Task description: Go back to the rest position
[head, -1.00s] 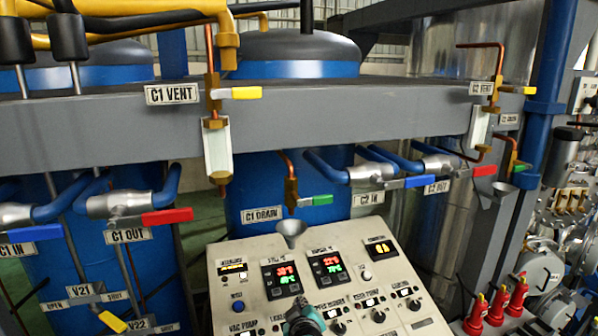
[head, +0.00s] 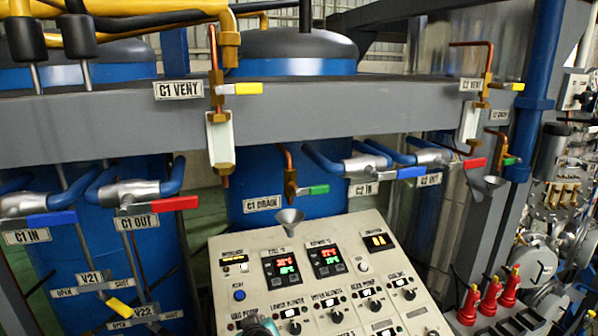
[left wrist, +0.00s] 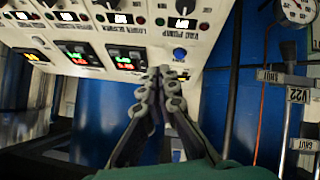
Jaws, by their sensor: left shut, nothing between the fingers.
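My left gripper (left wrist: 162,84) shows in the left wrist view, its two dark grey fingers together with nothing between them. Its tips overlap the lower part of the control panel's picture, beside a blue button (left wrist: 180,53); I cannot tell the gap to the panel. In the head view only a teal piece of my arm (head: 262,327) shows at the bottom edge, in front of the panel; the fingers are hidden there. My right gripper is in neither view.
The sloped control panel (head: 240,262) has lit displays and knobs. A grey beam (head: 330,110) crosses above it. Valves with coloured handles stick out, such as the red C1 OUT handle (head: 173,204).

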